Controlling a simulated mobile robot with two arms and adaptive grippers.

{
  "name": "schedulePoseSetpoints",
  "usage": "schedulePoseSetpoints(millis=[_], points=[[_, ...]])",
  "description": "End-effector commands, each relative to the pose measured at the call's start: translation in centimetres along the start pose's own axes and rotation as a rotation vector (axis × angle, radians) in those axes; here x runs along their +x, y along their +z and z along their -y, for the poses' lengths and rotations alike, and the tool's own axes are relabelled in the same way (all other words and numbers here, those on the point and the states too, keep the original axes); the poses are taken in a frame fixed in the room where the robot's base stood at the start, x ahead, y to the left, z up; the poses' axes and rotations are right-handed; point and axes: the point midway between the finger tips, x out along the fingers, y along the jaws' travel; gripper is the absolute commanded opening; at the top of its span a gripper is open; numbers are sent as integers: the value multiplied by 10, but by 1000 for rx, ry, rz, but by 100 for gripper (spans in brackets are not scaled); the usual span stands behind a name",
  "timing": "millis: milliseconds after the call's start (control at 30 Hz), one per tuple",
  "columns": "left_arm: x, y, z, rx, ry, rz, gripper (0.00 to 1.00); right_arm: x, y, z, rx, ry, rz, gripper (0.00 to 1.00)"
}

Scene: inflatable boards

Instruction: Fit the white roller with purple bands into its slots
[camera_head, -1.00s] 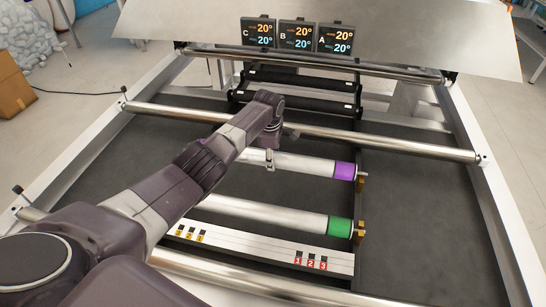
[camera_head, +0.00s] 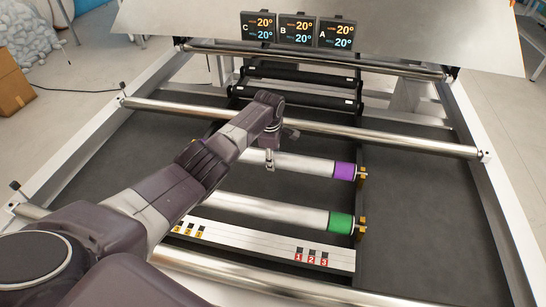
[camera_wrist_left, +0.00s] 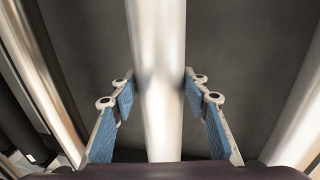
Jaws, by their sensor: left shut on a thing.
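The white roller with purple bands (camera_head: 310,164) lies across the middle of the frame, its right purple band (camera_head: 343,171) beside a brass-coloured bracket (camera_head: 362,174). Its left end is hidden behind my left arm. My left gripper (camera_head: 269,160) is shut on the roller's pale middle part. In the left wrist view the blue-padded fingers (camera_wrist_left: 158,95) stand on both sides of the roller (camera_wrist_left: 160,50). I cannot tell whether the roller's ends rest in their slots. My right gripper is not in view.
A pale strip with numbered labels (camera_head: 265,246) is closer still. A bare metal bar (camera_head: 400,142) crosses behind the purple roller. Three displays (camera_head: 297,30) stand at the back.

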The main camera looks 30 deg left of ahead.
Motion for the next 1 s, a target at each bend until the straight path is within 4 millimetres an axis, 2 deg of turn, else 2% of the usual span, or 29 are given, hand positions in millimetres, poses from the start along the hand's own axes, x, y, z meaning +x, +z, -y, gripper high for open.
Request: schedulePoseSetpoints(millis=[433,467,500,633,1000], points=[[8,1,0,0,5,2,0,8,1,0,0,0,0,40],[7,1,-1,0,6,2,45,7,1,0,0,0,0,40],[7,1,-1,0,6,2,50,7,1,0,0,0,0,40],[8,1,0,0,4,1,62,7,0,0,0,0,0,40],[8,0,3,0,-2,0,62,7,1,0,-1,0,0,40]])
